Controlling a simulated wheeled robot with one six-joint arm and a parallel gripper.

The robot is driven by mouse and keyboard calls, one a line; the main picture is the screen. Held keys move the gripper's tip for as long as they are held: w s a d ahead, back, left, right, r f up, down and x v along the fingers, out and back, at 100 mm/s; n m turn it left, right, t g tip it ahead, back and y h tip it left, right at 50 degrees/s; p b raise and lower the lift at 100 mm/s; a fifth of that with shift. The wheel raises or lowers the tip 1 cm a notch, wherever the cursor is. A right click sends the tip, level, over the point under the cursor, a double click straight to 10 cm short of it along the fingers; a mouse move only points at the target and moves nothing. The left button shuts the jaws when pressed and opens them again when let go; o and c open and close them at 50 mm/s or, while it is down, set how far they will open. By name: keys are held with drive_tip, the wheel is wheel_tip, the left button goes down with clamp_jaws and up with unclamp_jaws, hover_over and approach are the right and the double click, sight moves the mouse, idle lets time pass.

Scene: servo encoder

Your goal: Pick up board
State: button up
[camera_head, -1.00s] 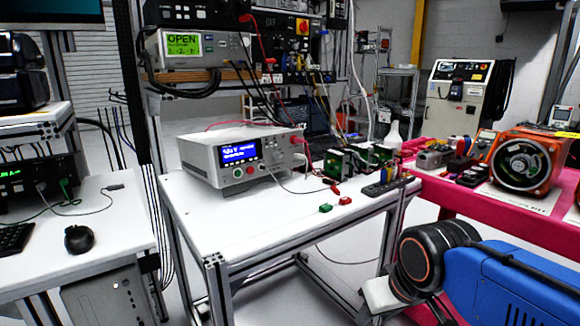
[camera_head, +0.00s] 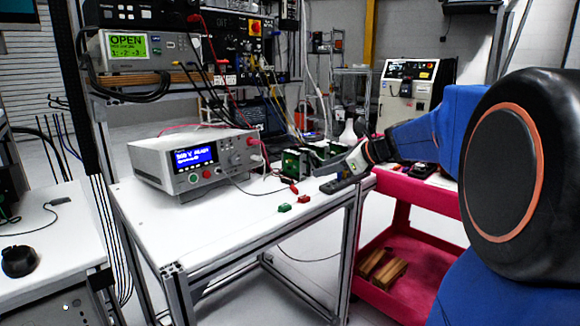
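Green circuit boards stand at the back right of the white bench; one (camera_head: 291,163) shows at the left of the group, and the others behind it are partly covered. The fingers are too small and side-on to show a gap. My blue arm hides much of the right side.
A bench instrument (camera_head: 195,160) with a lit screen stands left of the boards, with leads running across. The dark strip (camera_head: 343,184) lies near the right edge. The bench (camera_head: 215,225) is clear in front.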

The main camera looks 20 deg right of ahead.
drive_tip(key=w+d+r+m+t, duration=0.1)
drive_tip(key=w+d+r+m, duration=0.1)
drive_tip(key=w+d+m, duration=0.3)
drive_tip(key=n, duration=0.1)
approach(303, 163)
drive_tip(key=shift+t, duration=0.3)
drive_tip(key=x, duration=0.4)
drive_tip(key=shift+a, duration=0.2)
drive_tip(key=shift+d+f+x, duration=0.15)
drive_tip(key=shift+x, duration=1.4)
drive_tip(key=shift+d+f+x, duration=0.15)
drive_tip(key=shift+x, duration=1.4)
drive_tip(key=c, duration=0.8)
drive_tip(key=shift+c, duration=0.2)
wheel_tip(303, 163, up, 10)
drive_tip(key=shift+r, duration=0.1)
